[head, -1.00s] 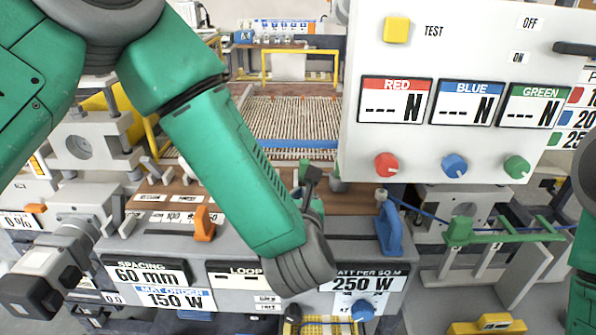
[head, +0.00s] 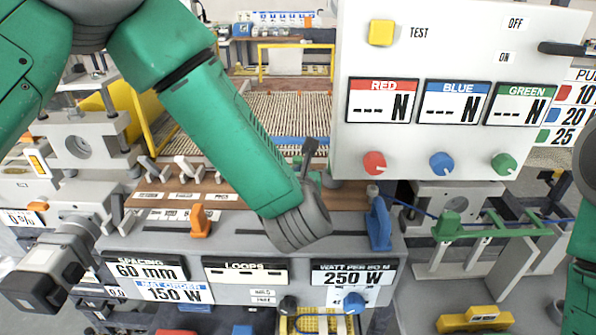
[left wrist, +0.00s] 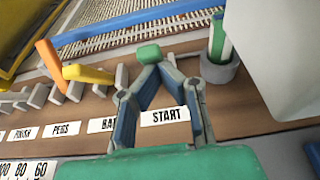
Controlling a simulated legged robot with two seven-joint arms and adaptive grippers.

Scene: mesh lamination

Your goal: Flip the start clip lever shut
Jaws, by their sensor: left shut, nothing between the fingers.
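The START label (left wrist: 165,116) is on the brown deck (left wrist: 262,104) in the left wrist view. My left gripper (left wrist: 150,70) is shut and empty over the deck there, its two fingers spread around the label and meeting just beyond it. A small green piece (left wrist: 148,54) shows right at the fingertips; I cannot tell whether it touches them. The start clip is mostly hidden behind the fingers, and its lever's position is unclear. In the head view my left wrist covers that spot, and only a dark finger-like part (head: 310,150) rises behind it.
Grey clips (left wrist: 75,90) stand left of the START label, with a yellow piece (left wrist: 88,74) near them. A grey cup (left wrist: 218,68) holding a green rod stands to the right. The white control panel (head: 350,140) rises close by at the right. An orange lever (head: 198,222) and blue lever (head: 380,225) flank my wrist.

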